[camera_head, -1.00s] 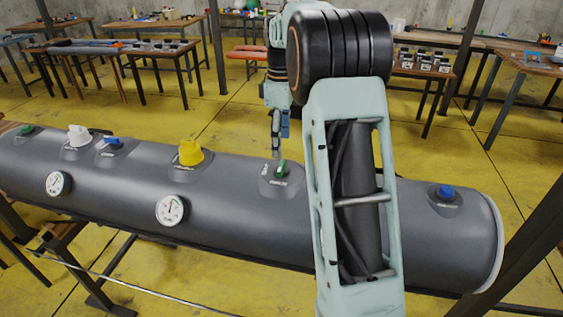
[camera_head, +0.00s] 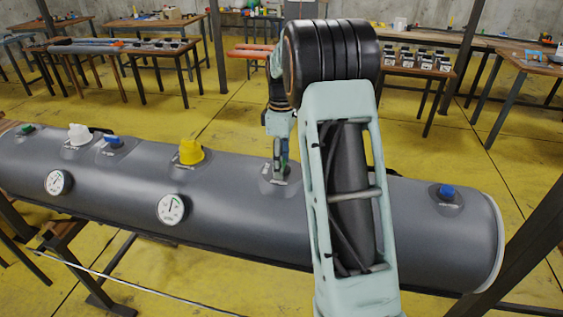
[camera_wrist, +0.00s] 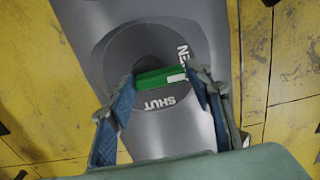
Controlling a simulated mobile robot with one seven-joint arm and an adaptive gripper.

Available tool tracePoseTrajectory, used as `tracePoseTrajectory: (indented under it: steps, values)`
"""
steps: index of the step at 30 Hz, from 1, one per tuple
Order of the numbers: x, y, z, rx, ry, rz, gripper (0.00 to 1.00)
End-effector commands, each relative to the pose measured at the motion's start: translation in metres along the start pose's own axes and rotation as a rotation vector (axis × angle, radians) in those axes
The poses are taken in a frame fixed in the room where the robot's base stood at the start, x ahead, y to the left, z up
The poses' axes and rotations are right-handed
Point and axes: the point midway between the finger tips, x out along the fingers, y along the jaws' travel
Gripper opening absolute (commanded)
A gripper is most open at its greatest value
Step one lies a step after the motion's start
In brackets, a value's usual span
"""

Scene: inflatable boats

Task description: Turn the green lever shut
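The green lever (camera_wrist: 160,77) sits on a round dark valve base on the grey tube (camera_head: 235,200). A white mark on its right end is beside the partly hidden "OPEN" lettering (camera_wrist: 183,58); the "SHUT" lettering (camera_wrist: 159,103) is below it. My gripper (camera_wrist: 160,79) is open, with one blue-grey finger at each end of the lever; I cannot tell if they touch it. In the head view my gripper (camera_head: 280,160) is low over the valve and largely hides the lever.
A yellow cap (camera_head: 191,152), a white cap (camera_head: 78,134) and a blue lever (camera_head: 112,142) stand on the tube to the left, with two gauges (camera_head: 171,208) on its side. A blue knob (camera_head: 446,191) is at the right. Tables stand behind, across open yellow floor.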

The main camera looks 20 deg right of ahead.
Motion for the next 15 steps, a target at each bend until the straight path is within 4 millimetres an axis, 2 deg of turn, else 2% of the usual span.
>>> tracePoseTrajectory:
  steps: [1, 6, 15]
  values:
    - [-0.0001, 0.0, 0.0, 0.0, 0.0, 0.0, 0.39]
    - [-0.0002, 0.0, 0.0, 0.0, 0.0, 0.0, 0.2]
    - [-0.0007, -0.0001, -0.0007, 0.035, 0.0, 0.0, 0.2]
